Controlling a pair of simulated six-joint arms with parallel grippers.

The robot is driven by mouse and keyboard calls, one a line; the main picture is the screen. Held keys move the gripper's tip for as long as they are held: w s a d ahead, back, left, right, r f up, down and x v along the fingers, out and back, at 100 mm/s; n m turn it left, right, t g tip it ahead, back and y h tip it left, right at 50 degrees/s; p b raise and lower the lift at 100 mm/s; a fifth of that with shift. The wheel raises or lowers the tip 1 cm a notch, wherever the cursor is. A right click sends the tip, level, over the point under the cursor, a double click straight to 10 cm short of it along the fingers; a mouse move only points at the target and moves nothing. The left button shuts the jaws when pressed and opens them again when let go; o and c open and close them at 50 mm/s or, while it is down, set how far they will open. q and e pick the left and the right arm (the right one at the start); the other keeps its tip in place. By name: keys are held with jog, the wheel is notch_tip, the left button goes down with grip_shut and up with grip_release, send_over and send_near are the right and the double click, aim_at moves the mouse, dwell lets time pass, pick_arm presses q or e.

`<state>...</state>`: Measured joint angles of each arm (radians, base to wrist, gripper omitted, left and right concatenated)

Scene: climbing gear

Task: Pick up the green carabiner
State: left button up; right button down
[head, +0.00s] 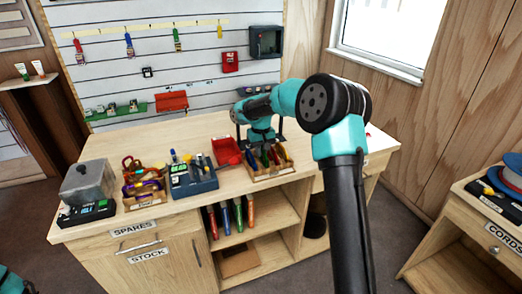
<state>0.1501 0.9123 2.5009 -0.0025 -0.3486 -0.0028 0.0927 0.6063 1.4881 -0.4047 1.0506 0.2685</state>
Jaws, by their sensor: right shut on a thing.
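My right gripper (260,148) reaches down over a small wooden tray (272,176) at the right of the bench's row of containers. The tray holds several slim coloured pieces, among them red and orange ones. The green carabiner (264,158) shows as a small green piece at the fingertips, partly hidden by the gripper, its shape too small to make out. The gripper is shut on it, low at the tray; I cannot tell whether it is clear of the other pieces. My left gripper is out of view.
Left of the tray are a red scoop-like bin (226,152), a dark blue box (193,184), a wooden tray of coloured loops (143,190) and a grey block (87,180). A slatted wall with hanging gear stands behind.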

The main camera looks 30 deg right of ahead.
jog(key=s+a+r, duration=0.1)
jog(key=s+a, duration=0.6)
jog(key=s, duration=0.4)
jog(key=shift+s, duration=0.35)
jog(key=shift+r, duration=0.1)
jog(key=c, duration=1.7)
grip_release()
grip_shut()
jog(key=shift+a, duration=0.1)
